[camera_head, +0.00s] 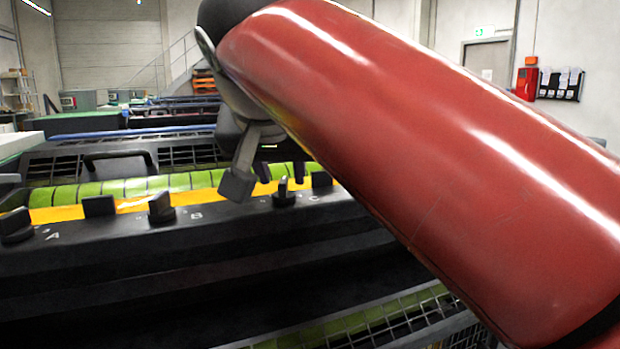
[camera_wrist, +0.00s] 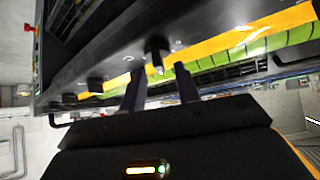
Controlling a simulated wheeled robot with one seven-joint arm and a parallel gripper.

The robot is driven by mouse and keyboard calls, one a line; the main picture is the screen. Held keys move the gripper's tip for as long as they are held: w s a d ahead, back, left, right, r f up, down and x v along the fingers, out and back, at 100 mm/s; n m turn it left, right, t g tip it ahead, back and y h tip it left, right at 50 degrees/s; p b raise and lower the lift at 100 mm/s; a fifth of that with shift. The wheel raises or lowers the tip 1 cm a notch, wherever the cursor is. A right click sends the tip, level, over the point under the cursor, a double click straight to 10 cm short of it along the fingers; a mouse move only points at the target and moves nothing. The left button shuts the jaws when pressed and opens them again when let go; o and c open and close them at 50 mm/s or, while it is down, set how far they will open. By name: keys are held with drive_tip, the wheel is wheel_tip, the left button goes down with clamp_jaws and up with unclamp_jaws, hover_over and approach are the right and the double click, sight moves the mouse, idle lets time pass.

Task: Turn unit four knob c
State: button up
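The black ink unit (camera_head: 250,257) has a row of dark knobs along its top edge, with white letters A, B and C. Knob c (camera_head: 283,194) is the dark knob just left of the letter C. My gripper (camera_head: 281,178) is above and behind it, partly hidden by my own wrist parts. In the wrist view, my gripper (camera_wrist: 160,70) is open, with its two dark fingers spread. A knob (camera_wrist: 157,52), seemingly knob c, shows just beyond and between the fingertips. No contact is visible. The unit's number cannot be read.
Knob B (camera_head: 161,208) and knob A (camera_head: 15,226) stand further left, with plain dark blocks between. A yellow strip (camera_head: 65,213) and a green segmented roller (camera_head: 145,185) run behind the knobs. My red arm covers the right side.

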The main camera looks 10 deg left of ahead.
drive_tip(key=shift+w+f, duration=0.5)
drive_tip(key=shift+f, duration=0.05)
clamp_jaws()
